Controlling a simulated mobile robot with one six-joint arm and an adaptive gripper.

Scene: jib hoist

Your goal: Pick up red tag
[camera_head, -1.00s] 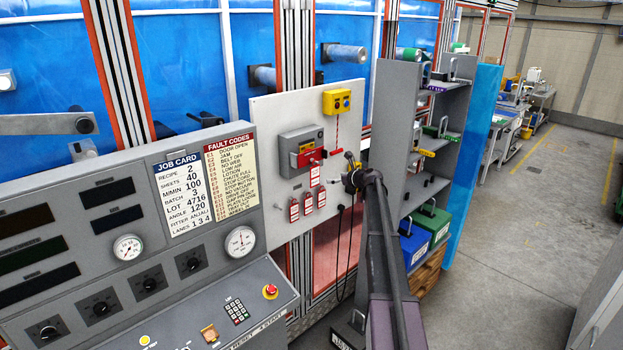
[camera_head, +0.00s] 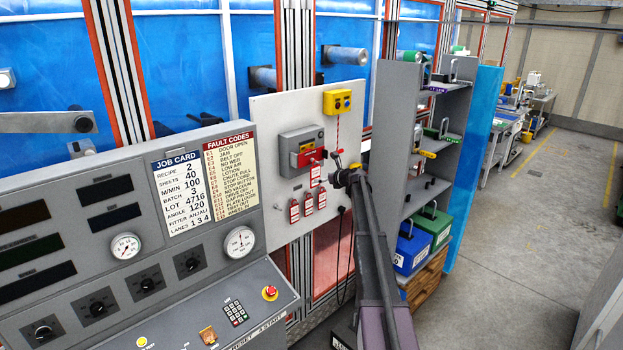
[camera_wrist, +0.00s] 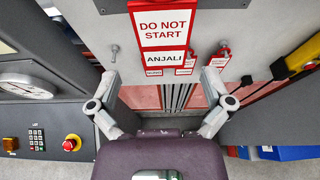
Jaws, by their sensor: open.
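A red-and-white tag (camera_head: 315,173) hangs below the red switch handle (camera_head: 309,157) on the grey box of the pale panel. In the wrist view this tag (camera_wrist: 164,26) is large and reads "DO NOT START" and "ANJALI". Three more red tags hang lower on the panel, the left one (camera_head: 294,212), the middle one (camera_head: 307,204) and the right one (camera_head: 320,198). They show small and partly hidden behind the large tag in the wrist view. My gripper (camera_wrist: 161,80) is open and empty, its fingers spread below the large tag. In the head view it is (camera_head: 345,176) right of the tags.
A yellow button box (camera_head: 337,101) sits at the panel's top right, with a red cord below it. A dark cable hangs at the panel's right edge. A grey shelf (camera_head: 398,130) stands close on the right. The control console (camera_head: 150,275) is on the left.

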